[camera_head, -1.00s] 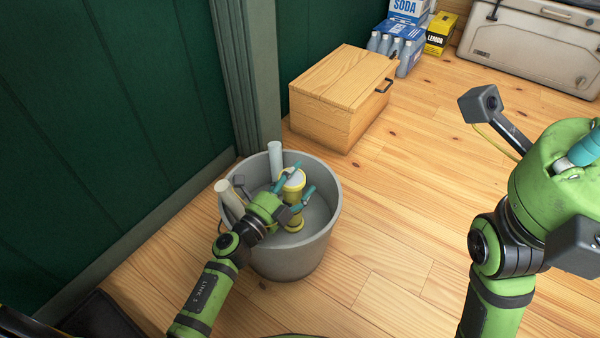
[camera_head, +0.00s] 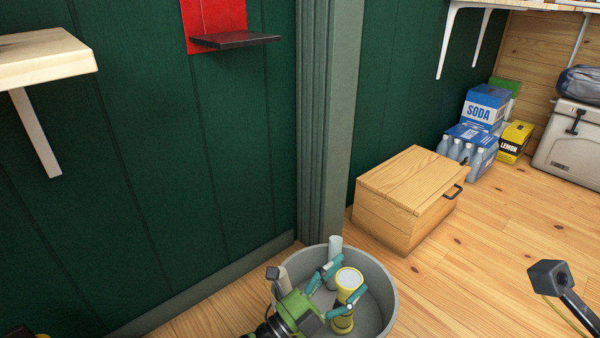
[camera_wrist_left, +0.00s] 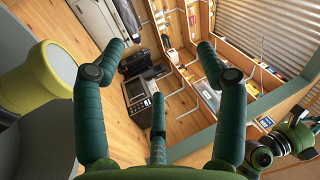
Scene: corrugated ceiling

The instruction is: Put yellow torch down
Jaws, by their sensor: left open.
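The yellow torch (camera_head: 341,323) stands roughly upright in the grey bucket (camera_head: 391,298), with its pale round lens facing up. My left gripper (camera_head: 346,277) is open, with its teal fingers beside the torch head in the head view. In the left wrist view, the torch (camera_wrist_left: 22,88) lies to the left, outside the spread fingers (camera_wrist_left: 150,62), and the space between them is empty. The torch's lower end is partly hidden by the gripper. My right gripper is not in the head view.
Pale tubes (camera_head: 334,246) stand in the bucket behind the gripper. A wooden box (camera_head: 400,205) sits on the floor behind. Soda packs (camera_head: 480,110) and a cooler (camera_head: 570,150) are farther back. A green wall (camera_head: 180,180) is close on the left.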

